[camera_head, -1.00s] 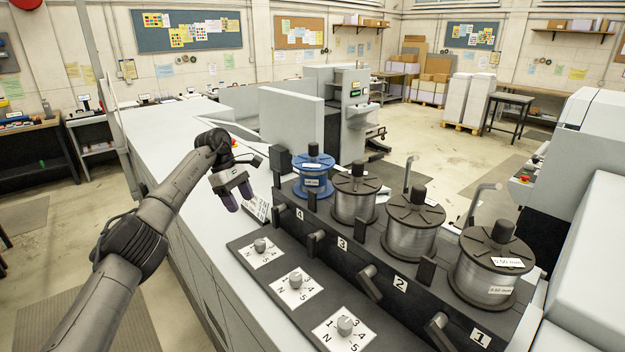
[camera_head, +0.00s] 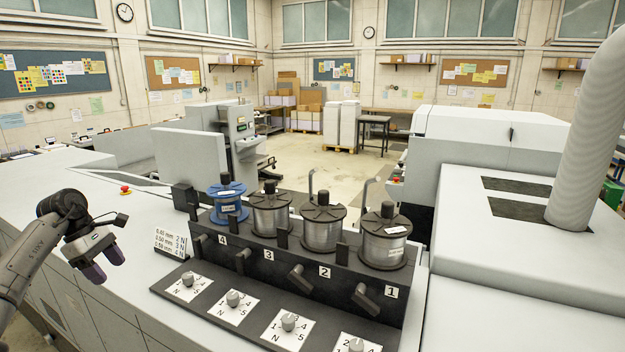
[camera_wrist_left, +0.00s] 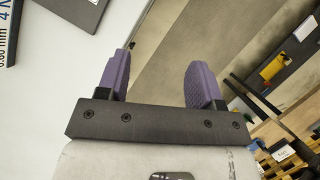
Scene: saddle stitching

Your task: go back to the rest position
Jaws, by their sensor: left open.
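My left gripper (camera_head: 104,262) is at the left edge of the head view, above the white machine top, left of the dial panel. Its two purple fingers are apart with nothing between them. The left wrist view shows the same open fingers (camera_wrist_left: 158,82), with the floor and the machine's white edge beyond. My right gripper is in neither view.
A dark rack (camera_head: 262,255) holds several wire spools, one blue (camera_head: 227,200). In front is a dial panel (camera_head: 206,312) with several knobs. A small label plate (camera_head: 170,241) stands beside it. A red button (camera_head: 126,189) sits behind my left gripper.

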